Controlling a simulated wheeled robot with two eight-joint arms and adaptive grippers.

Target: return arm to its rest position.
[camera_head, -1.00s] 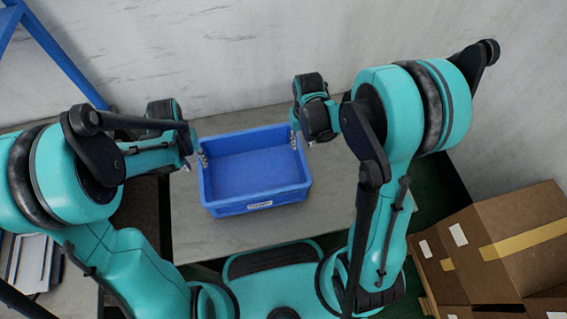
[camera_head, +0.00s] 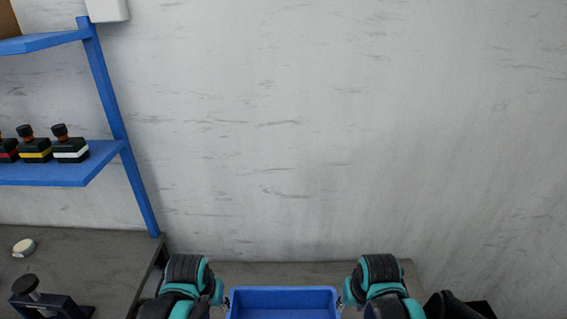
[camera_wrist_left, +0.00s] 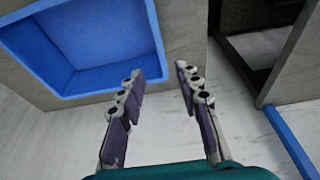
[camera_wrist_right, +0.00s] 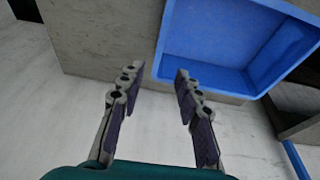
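A blue bin (camera_head: 283,293) stands on the table at the bottom middle of the head view, its front part cut off by the picture edge. My left gripper (camera_head: 227,303) is at its left side and my right gripper (camera_head: 341,302) at its right side. In the left wrist view the left gripper (camera_wrist_left: 158,75) has its fingers apart with nothing between them, and the bin (camera_wrist_left: 140,76) lies up and to the left. In the right wrist view the right gripper (camera_wrist_right: 157,72) is also open and empty, with the bin (camera_wrist_right: 205,76) above right.
A blue shelf rack (camera_head: 105,90) with several small bottles (camera_head: 70,150) stands at the left. Below it is a dark bench (camera_head: 75,250) with a black clamp-like device (camera_head: 45,300). A bare grey wall (camera_head: 330,130) fills the back.

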